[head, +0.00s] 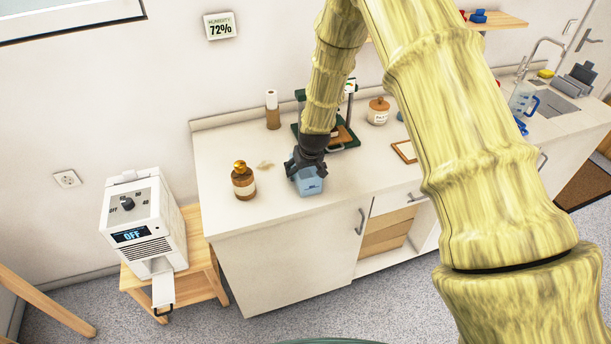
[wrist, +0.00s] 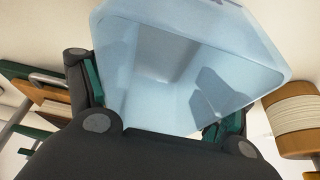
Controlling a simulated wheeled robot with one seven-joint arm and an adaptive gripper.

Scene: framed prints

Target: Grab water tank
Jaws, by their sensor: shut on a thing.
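The water tank (head: 309,185) is a light blue, translucent box on the white counter near its front edge, in the head view. My gripper (head: 306,165) comes down on it from above and is shut on it. In the wrist view the tank (wrist: 185,60) fills the upper middle, its open hollow inside showing. The dark gripper (wrist: 160,125) has a green-padded finger on each side of the tank. In the head view the gripper hides part of the tank's top, and I cannot tell whether its base touches the counter.
A brown bottle (head: 244,182) stands just left of the tank. A green-framed device (head: 345,128) stands behind it, with a jar (head: 378,111) further right. A white dehumidifier-like machine (head: 145,225) reading OFF sits on a wooden stool (head: 205,272). The counter's front left is clear.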

